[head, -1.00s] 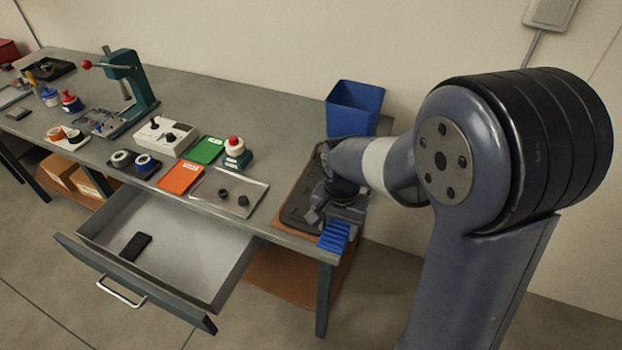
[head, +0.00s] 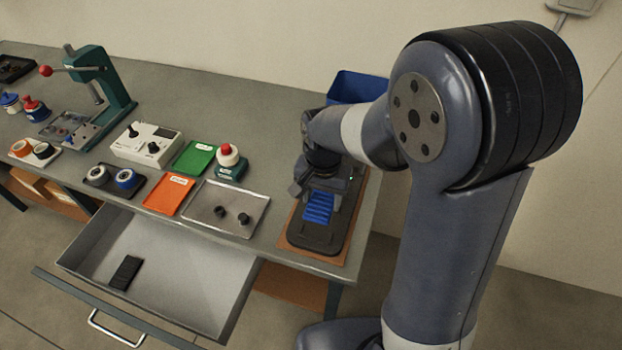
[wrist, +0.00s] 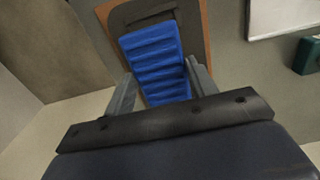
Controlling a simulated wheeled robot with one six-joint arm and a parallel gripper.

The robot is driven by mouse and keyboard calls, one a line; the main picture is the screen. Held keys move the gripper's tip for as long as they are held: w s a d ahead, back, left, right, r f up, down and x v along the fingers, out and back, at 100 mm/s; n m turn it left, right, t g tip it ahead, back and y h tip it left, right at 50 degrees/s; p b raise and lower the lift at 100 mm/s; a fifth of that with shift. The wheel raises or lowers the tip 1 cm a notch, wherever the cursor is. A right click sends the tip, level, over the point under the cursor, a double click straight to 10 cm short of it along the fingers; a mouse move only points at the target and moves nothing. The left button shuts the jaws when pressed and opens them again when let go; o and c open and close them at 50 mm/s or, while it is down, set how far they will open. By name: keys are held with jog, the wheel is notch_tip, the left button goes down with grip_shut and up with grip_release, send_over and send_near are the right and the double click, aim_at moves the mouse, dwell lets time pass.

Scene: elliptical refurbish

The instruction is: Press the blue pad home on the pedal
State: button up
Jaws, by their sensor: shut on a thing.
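The blue ribbed pad (head: 319,206) is between the fingers of my gripper (head: 318,200), over the dark pedal (head: 318,242) at the right end of the bench. In the wrist view the blue pad (wrist: 154,62) lies between the two grey fingers (wrist: 155,88), which are shut on it. The pedal (wrist: 150,16) shows past the pad's far end, on a brown board. I cannot tell whether the pad touches the pedal, since the pad and gripper hide the surface beneath.
A metal tray (head: 222,222) with two dark knobs lies left of the pedal's brown board (head: 288,240). A blue bin (head: 357,88) stands behind my arm. An open drawer (head: 190,280) juts out in front. Orange and green trays and a green press stand farther left.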

jog(key=shift+w+a, duration=0.1)
jog(key=shift+w, duration=0.1)
jog(key=shift+s+f+b, duration=0.15)
jog(key=shift+f+b, duration=0.3)
jog(key=shift+f, duration=0.05)
jog(key=shift+f+b, duration=1.85)
jog(key=shift+f, duration=0.55)
jog(key=shift+f+b, duration=0.45)
jog(key=shift+f, duration=0.15)
jog(key=o, duration=1.1)
